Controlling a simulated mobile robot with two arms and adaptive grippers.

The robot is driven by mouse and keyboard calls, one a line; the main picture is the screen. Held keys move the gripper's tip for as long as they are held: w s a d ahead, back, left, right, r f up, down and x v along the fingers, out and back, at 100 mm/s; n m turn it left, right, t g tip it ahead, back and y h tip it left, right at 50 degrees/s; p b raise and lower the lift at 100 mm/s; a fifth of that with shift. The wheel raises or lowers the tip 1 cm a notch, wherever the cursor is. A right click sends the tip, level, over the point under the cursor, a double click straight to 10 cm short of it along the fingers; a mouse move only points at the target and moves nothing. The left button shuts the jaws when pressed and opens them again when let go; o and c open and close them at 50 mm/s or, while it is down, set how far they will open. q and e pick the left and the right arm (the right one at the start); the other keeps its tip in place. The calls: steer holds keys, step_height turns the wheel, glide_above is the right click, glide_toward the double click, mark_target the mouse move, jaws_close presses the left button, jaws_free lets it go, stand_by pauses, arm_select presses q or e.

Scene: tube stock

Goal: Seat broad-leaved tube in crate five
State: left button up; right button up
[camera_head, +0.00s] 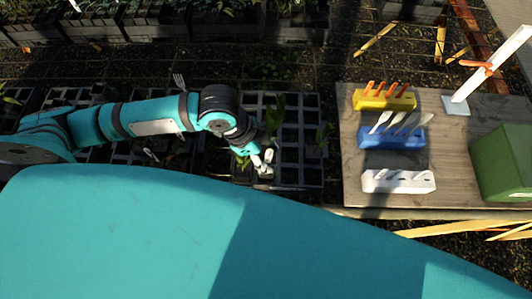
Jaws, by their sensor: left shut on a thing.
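My left gripper (263,164) is low over the front part of a grey crate (313,174) with a grid of square cells. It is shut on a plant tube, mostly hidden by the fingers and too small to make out. Broad green leaves (275,112) stand up just behind the gripper; I cannot tell which tube they belong to. Small leaves (242,161) show at the gripper's left. Another leafy plant (323,135) stands at the crate's right side. No crate number is readable. My right gripper is not in view.
A wooden table at the right (348,150) holds a yellow block (385,103), a blue block (393,141) and a white block (398,187) with tags, and a green box (505,165). Dark crates (160,24) line the back. My teal body fills the front.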

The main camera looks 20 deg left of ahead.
arm_select(q)
steer(key=shift+f, duration=0.25)
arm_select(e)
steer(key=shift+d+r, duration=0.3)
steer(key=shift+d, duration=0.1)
arm_select(q)
steer(key=shift+f+b, duration=0.5)
steer(key=shift+f, duration=1.05)
steer(key=shift+f+b, duration=0.65)
steer(key=shift+f, duration=1.05)
steer(key=shift+f+b, duration=0.6)
steer(key=shift+f, duration=0.75)
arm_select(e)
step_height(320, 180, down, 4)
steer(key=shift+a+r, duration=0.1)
arm_select(q)
steer(key=shift+f, duration=0.2)
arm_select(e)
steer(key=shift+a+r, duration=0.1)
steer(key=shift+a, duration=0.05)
arm_select(q)
steer(key=shift+s+f, duration=0.2)
steer(key=shift+f, duration=0.05)
